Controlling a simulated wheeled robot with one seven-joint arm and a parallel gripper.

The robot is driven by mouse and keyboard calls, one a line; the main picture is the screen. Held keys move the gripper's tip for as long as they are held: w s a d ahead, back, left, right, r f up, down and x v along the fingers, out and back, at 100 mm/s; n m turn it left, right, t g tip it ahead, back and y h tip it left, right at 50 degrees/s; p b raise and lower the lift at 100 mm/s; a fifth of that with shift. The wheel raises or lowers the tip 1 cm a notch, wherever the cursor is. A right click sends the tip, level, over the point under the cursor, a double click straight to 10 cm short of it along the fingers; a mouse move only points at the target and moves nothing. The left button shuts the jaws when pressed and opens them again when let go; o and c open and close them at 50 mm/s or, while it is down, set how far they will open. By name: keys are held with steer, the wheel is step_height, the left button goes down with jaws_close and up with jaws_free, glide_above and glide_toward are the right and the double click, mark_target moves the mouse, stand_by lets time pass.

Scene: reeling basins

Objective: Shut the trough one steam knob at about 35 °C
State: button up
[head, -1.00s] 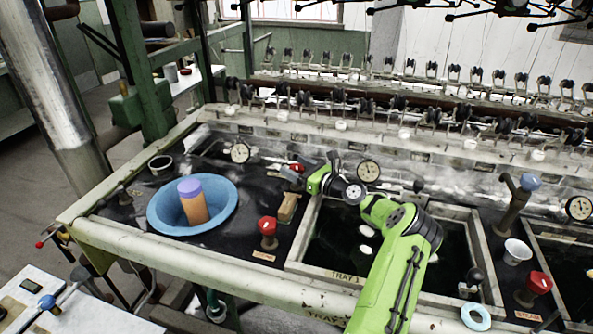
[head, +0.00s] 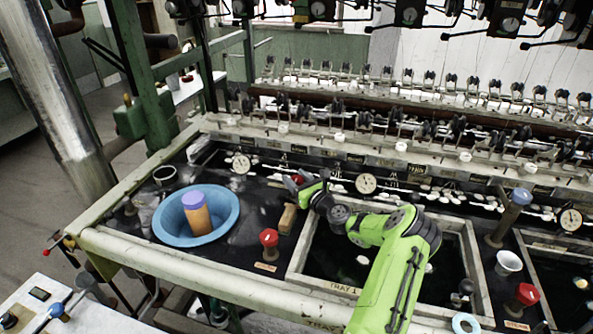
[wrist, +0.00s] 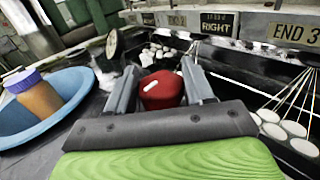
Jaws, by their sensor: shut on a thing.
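My gripper (head: 296,183) is at the back of the basin top, left of tray 1 (head: 344,289). It is shut on a red knob (wrist: 162,90); one finger is on each side in the wrist view. The knob has a short white mark on its face. Its red top (head: 298,179) shows partly between the fingers in the head view. A round white dial gauge (head: 241,164) stands to the left behind it, and another dial gauge (head: 367,183) to its right. Their readings are too small to tell.
A blue basin (head: 170,235) holding an orange jar with a purple lid (head: 196,213) is at left. Another red knob (head: 269,240) and a wooden block (head: 288,219) stand nearer me. A further red knob (head: 526,294) is at right. A RIGHT plate (wrist: 217,28) is behind.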

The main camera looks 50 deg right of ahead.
steer(key=shift+m+g+h+p, duration=0.3)
steer(key=shift+m+h+p, duration=0.15)
steer(key=shift+m+h, duration=0.4)
steer(key=o, duration=1)
steer(key=shift+c, duration=0.2)
steer(key=v, duration=1.5)
steer(key=shift+s+a+p, duration=0.2)
steer(key=shift+s+p, duration=0.15)
steer(key=shift+p, duration=0.05)
steer(key=shift+f, duration=0.1)
